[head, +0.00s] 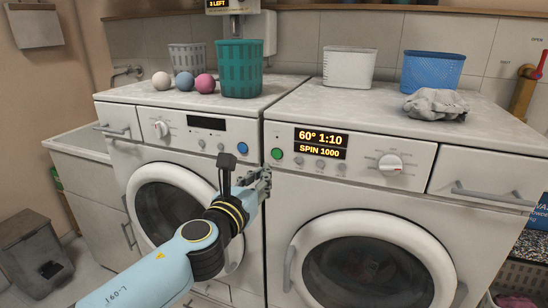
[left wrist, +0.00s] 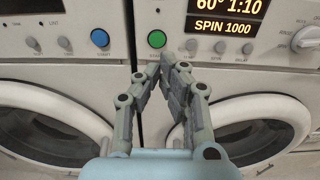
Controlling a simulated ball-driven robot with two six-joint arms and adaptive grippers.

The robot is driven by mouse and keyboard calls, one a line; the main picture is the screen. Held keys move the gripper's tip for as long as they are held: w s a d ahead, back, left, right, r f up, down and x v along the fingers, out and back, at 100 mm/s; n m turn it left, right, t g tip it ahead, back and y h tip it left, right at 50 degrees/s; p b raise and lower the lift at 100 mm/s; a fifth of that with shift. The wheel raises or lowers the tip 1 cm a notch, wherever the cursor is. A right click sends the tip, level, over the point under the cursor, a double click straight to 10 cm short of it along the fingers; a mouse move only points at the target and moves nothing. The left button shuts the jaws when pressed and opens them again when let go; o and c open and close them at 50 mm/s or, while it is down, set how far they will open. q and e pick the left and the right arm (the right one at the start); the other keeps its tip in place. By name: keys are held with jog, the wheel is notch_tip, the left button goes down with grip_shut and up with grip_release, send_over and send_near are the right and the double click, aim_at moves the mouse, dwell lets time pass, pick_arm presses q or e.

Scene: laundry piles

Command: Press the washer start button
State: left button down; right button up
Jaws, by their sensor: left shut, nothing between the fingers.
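The right-hand machine, a white washer (head: 380,204), has a lit display (head: 320,143) reading "60° 1:10" and "SPIN 1000". A round green button (head: 277,154) is at the left end of its panel; the button also shows in the left wrist view (left wrist: 157,38). My left gripper (head: 265,176) is shut and empty, in front of the washer's left edge. In the head view its fingertips are just below and left of the green button. In the left wrist view the tips (left wrist: 166,60) are just below it; contact is not visible. My right gripper is not in view.
The left-hand machine (head: 182,146) has a dark display and a blue button (head: 243,148) close to my gripper. A dial (head: 390,164) is on the washer panel. On top are a teal basket (head: 240,70), several balls, a white bin (head: 348,68), a blue basket (head: 431,71) and a grey cloth (head: 436,104).

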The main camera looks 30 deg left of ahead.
aim_at(278, 155)
pick_arm(q)
jog(key=x, duration=0.8)
jog(key=shift+w, duration=0.1)
